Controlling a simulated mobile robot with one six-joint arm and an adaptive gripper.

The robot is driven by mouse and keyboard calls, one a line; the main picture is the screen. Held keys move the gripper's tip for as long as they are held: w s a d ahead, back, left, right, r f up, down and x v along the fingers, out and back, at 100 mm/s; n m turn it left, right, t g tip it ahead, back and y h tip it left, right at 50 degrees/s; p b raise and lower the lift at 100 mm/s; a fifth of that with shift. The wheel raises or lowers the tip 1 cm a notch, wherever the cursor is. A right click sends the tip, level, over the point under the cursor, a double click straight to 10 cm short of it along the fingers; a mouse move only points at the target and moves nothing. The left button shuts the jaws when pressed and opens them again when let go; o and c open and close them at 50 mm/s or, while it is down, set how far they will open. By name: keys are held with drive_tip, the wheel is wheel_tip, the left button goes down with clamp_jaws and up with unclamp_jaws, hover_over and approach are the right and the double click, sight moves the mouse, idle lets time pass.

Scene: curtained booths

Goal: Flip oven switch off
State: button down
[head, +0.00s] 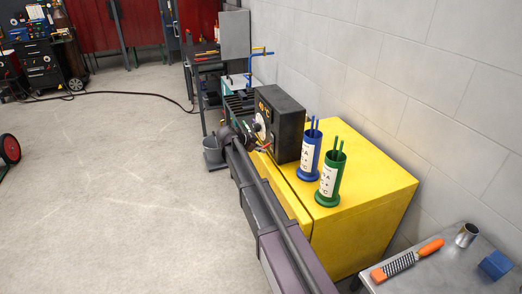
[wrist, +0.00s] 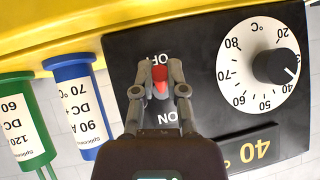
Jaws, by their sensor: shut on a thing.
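The oven is a black box (head: 283,118) on a yellow cabinet; its front panel (wrist: 210,60) fills much of the wrist view, which shows it upside down. The red oven switch (wrist: 159,74) sits between the OFF label, at the top of the picture, and the ON label below. My gripper (wrist: 160,82) is at the panel with its two fingers closed on either side of the red switch. The fingers and the gripper body partly hide the switch, and I cannot tell its exact position. In the head view my arm reaches along the cabinet's front to the oven.
A white dial with a black knob (wrist: 275,65) and a display reading 40 (wrist: 255,150) are beside the switch. Blue (head: 310,155) and green (head: 330,180) rod canisters stand near the oven on the yellow cabinet (head: 365,190). The floor at left is open.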

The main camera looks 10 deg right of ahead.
drive_tip(key=c, duration=0.7)
unclamp_jaws()
